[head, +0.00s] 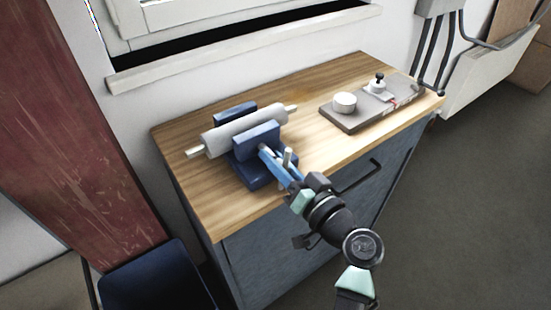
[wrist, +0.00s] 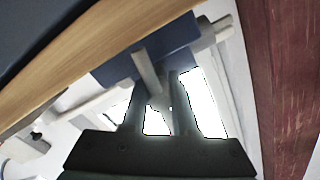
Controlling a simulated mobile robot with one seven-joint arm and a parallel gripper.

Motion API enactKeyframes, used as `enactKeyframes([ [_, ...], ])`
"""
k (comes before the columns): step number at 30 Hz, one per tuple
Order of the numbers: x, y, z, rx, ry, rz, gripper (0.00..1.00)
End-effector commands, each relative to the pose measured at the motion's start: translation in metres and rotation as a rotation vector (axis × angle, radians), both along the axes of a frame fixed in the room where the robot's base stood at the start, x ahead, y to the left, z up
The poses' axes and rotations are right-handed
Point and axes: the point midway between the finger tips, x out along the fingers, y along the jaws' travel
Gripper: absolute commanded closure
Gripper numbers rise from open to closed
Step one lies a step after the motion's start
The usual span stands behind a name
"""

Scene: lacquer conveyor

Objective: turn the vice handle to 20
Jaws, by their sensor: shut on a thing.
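A blue vice (head: 254,172) stands on the wooden top of a cabinet and holds a grey roller (head: 244,131) between its jaws. Its short grey bar handle (head: 287,155) is on the front side, facing my arm. My gripper (head: 268,153) reaches in from the lower right and is shut on the handle. In the wrist view the vice (wrist: 178,42) fills the upper middle, and the handle (wrist: 146,68) runs down between my two fingers. The fingers hide part of the handle. I cannot read any scale or number on the vice.
A grey tray (head: 350,122) with a white round piece (head: 344,103) and a black-knobbed piece (head: 378,86) is at the back right of the wooden top (head: 315,140). A cabinet handle (head: 360,176) sticks out on the front. A window sill (head: 240,48) runs behind.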

Motion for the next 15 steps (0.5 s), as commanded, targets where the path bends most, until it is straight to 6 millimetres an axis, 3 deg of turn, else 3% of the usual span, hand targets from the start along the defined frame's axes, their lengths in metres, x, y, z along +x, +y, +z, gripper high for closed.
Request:
enactKeyframes([
  [15,-0.0006,-0.0012,-0.0032,0.026,0.024,-0.002,1.00],
])
